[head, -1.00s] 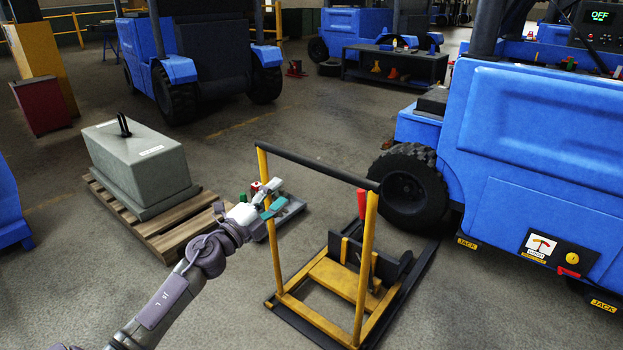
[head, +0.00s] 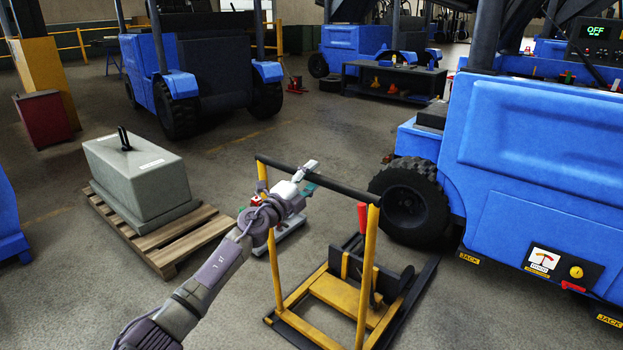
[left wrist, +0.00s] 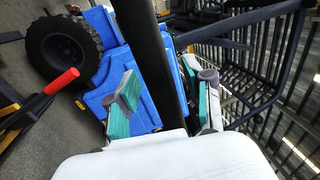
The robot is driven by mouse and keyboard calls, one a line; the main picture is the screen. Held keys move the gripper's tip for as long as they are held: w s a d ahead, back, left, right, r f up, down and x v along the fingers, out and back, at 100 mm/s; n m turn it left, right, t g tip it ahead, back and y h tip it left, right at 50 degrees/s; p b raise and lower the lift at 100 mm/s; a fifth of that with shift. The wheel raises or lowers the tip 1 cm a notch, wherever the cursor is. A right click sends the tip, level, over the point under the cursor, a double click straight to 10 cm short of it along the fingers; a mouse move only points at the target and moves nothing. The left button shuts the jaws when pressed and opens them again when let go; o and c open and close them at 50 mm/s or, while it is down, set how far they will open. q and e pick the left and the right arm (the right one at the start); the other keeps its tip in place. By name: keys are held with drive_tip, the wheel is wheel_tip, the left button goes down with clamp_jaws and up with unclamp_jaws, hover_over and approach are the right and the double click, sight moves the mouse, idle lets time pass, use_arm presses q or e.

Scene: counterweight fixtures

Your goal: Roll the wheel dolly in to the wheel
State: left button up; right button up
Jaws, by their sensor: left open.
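The wheel dolly (head: 336,296) stands on the floor, with a yellow frame, two yellow uprights, a black handle bar (head: 335,187) and a red-gripped lever (head: 362,216). The wheel (head: 410,200) is a black tyre on the blue truck, just beyond the dolly; it also shows in the left wrist view (left wrist: 62,48). My left gripper (head: 306,177) is at the left part of the handle bar. In the left wrist view the bar (left wrist: 150,50) runs between its two teal-padded fingers (left wrist: 166,103), which stand apart; contact cannot be told. My right gripper is not in view.
The blue truck (head: 540,170) fills the right side. A grey counterweight (head: 140,175) sits on a wooden pallet (head: 180,238) at left. A low tray (head: 287,228) lies behind my left arm. A dark bench (head: 395,82) stands further back.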

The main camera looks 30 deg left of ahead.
use_arm(q)
clamp_jaws()
idle(0.3)
drive_tip(key=shift+w, duration=0.15)
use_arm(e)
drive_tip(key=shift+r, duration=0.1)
